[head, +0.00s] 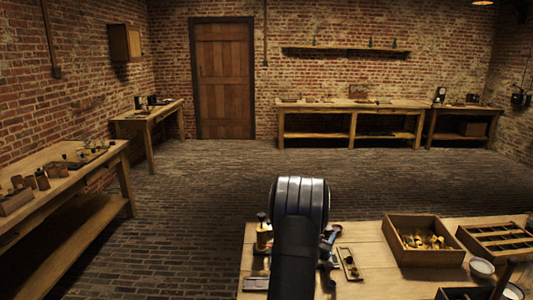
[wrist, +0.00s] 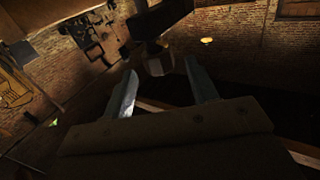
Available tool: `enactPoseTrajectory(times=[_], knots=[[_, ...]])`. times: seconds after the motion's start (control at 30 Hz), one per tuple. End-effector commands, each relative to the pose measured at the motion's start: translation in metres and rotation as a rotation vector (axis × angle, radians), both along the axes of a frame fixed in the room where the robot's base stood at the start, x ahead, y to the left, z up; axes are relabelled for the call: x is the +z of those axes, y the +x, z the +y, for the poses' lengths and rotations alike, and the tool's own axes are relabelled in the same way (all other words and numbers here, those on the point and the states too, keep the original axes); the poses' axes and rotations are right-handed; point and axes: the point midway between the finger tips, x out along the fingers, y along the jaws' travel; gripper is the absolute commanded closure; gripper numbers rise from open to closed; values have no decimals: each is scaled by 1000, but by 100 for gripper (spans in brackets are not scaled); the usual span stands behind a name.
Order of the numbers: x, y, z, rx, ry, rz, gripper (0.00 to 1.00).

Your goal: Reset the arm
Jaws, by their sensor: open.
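My arm (head: 297,225) rises in the head view at the front edge of the near workbench (head: 375,283). My gripper is not clearly visible there. In the wrist view my gripper (wrist: 160,66) shows two pale metal fingers spread apart, with a wide gap between them. A dark, blocky thing with a paler lower part (wrist: 157,64) appears beyond the gap. I cannot tell what it is or how far off it is. Nothing is visibly clamped by the fingers.
An open wooden box (head: 402,258) with yellowish pieces stands on the near bench. A divided wooden tray (head: 493,231) and a pale bowl (head: 482,267) lie to its right. A small jar (head: 263,237) and other small items crowd beside my arm. Brick floor lies open beyond.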

Motion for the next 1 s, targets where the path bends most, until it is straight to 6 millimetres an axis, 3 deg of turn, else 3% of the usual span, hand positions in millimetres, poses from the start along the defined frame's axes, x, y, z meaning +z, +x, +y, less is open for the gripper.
enactPoseTrajectory(times=[0.7, 1.0], knots=[[0, -117, 76, 3, -1, 1, 47], [0, -66, 42, -1, 0, -2, 47]])
